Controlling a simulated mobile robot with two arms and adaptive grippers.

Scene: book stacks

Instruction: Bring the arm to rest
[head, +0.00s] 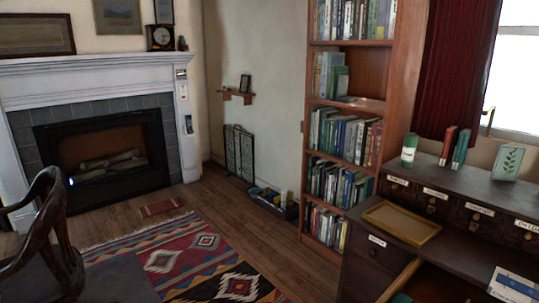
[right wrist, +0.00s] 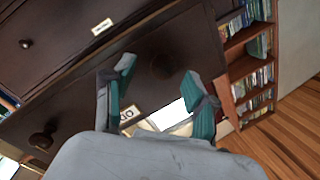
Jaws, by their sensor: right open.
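My right gripper (right wrist: 163,95) is open in the right wrist view, its two grey fingers with teal pads set wide apart. Nothing is held between them. Behind them is the dark wood front of a drawer cabinet (right wrist: 75,75) with round knobs and small white labels. I cannot tell how far the fingers are from it. In the head view only a small teal patch shows at the bottom edge, and I cannot tell what it is. My left gripper is in neither view.
The dark desk (head: 468,188) at right carries a tan tray (head: 402,222), a green-and-white can (head: 409,150), red and teal books and a leaf card (head: 507,163). A tall bookcase (head: 398,85) stands behind. The patterned rug (head: 190,260) and floor are largely clear; a wooden chair (head: 45,230) stands left.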

